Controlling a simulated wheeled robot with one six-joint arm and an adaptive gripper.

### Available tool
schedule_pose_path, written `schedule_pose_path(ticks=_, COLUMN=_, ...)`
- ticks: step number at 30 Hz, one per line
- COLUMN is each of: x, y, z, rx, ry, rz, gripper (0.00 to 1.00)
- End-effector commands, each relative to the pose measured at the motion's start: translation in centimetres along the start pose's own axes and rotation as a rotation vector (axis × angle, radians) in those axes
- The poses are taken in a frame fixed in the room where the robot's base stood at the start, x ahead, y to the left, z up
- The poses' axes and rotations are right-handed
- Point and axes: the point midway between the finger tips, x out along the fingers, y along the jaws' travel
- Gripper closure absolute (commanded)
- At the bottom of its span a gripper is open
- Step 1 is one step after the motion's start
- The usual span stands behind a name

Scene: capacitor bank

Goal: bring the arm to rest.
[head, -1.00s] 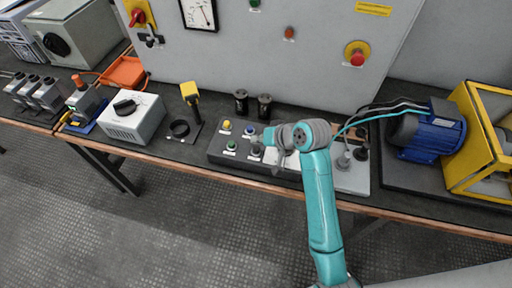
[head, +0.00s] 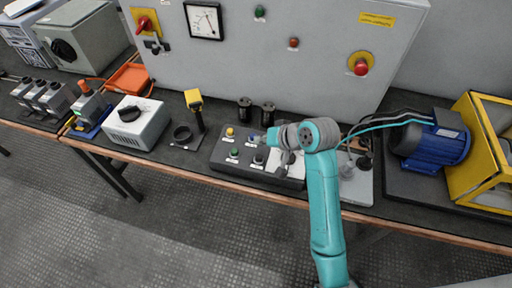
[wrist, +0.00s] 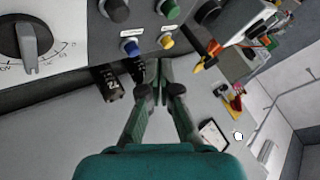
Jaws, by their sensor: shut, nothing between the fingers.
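My teal arm (head: 324,205) rises from the bottom of the head view and bends left at its top joint. My gripper (head: 270,140) points left over the button box (head: 222,158), close to its blue button. In the wrist view my gripper (wrist: 160,70) has its two dark fingers together, with nothing between them. Beside the fingertips in that view are the blue button (wrist: 130,47) and the yellow button (wrist: 167,42). Whether the fingers touch the box is unclear.
Two black cylinders (head: 256,110) and a yellow handheld tool (head: 194,98) stand behind and left of the box. The grey cabinet (head: 300,70) with its red emergency button (head: 361,65) rises behind. A blue motor (head: 435,143) is at right. Open floor (head: 130,240) lies in front.

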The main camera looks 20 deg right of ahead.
Motion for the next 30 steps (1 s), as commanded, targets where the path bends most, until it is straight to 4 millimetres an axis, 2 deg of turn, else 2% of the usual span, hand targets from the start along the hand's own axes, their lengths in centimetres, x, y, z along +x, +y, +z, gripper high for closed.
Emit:
schedule_pose_path(ticks=7, x=0.0, y=0.0, z=0.1, rx=0.000, ry=0.000, rz=0.000, gripper=1.00)
schedule_pose_path(ticks=11, x=0.5, y=0.5, z=1.3, rx=0.005, ry=0.013, rz=0.005, gripper=1.00)
schedule_pose_path(ticks=17, x=1.4, y=2.3, z=6.2, rx=0.012, ry=0.081, rz=0.028, gripper=1.00)
schedule_pose_path(ticks=21, x=1.4, y=3.7, z=9.7, rx=0.006, ry=0.141, rz=0.051, gripper=1.00)
schedule_pose_path(ticks=30, x=-0.5, y=6.0, z=16.8, rx=-0.032, ry=0.254, rz=0.108, gripper=1.00)
